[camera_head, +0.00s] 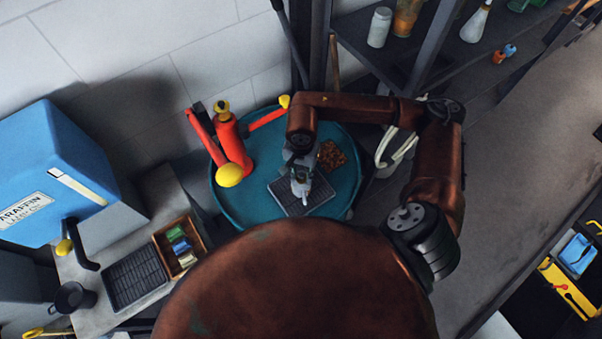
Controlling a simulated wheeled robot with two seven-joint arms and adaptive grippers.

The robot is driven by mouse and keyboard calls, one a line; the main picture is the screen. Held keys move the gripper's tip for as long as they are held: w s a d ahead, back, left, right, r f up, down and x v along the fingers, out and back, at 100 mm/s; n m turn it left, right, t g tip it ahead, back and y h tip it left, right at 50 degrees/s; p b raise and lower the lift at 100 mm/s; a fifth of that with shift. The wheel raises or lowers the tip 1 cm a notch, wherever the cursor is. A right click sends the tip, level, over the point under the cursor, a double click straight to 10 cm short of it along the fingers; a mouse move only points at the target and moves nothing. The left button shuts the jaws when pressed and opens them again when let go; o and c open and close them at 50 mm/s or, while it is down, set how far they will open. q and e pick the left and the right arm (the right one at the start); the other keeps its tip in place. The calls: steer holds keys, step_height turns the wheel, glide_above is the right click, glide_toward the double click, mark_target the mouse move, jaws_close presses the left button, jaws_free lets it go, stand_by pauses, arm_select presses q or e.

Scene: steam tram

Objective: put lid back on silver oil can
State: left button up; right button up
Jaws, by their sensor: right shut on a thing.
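My right gripper (301,172) reaches down over the top of a round teal drum (346,198), above a dark grating (289,203) set in it. It is shut on a small light-grey thing (304,197), which is too small and too covered by the fingers to tell whether it is the lid or part of the silver oil can. I cannot make out a separate can or lid elsewhere on the drum. My left gripper is not in view.
A red hand pump (232,145) with yellow knobs stands on the drum left of my gripper. A brown crumpled piece (331,155) lies to the right. A blue paraffin tank (50,165), wooden tray (196,240) and black mug (70,298) are at left. Shelves with bottles (380,27) stand behind.

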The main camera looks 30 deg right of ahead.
steer(key=o, duration=0.8)
steer(key=shift+o, duration=0.5)
steer(key=o, duration=0.4)
steer(key=shift+r, duration=0.15)
steer(key=shift+r+p, duration=0.75)
steer(key=shift+r, duration=2.15)
steer(key=shift+c, duration=0.3)
jaws_close()
